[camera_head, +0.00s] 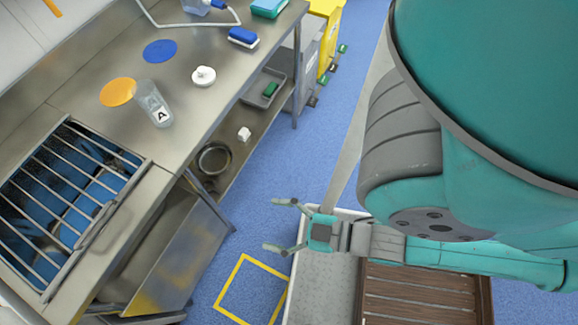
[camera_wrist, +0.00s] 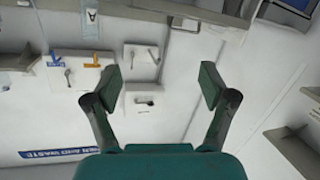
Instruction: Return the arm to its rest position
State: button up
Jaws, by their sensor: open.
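My gripper (camera_head: 276,224) is open and empty in the head view. It is held out over the blue floor, to the right of the steel table (camera_head: 185,125) and apart from it. In the wrist view my gripper (camera_wrist: 163,88) shows two spread green fingertips with nothing between them. Behind them is a pale wall with hooks and small panels. My teal arm fills the right of the head view.
On the table are a clear container marked A (camera_head: 152,103), a white lid (camera_head: 203,76), an orange disc (camera_head: 118,92), a blue disc (camera_head: 160,51) and a barred sink (camera_head: 62,205). A brown slatted crate (camera_head: 415,295) lies below my arm. A yellow bin (camera_head: 325,30) stands at the back.

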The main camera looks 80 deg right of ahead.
jog(key=s+m, duration=0.1)
jog(key=s+f+m+g, duration=0.1)
jog(key=shift+s+a+y, duration=0.2)
jog(key=shift+s+y, duration=0.1)
jog(key=shift+s, duration=0.1)
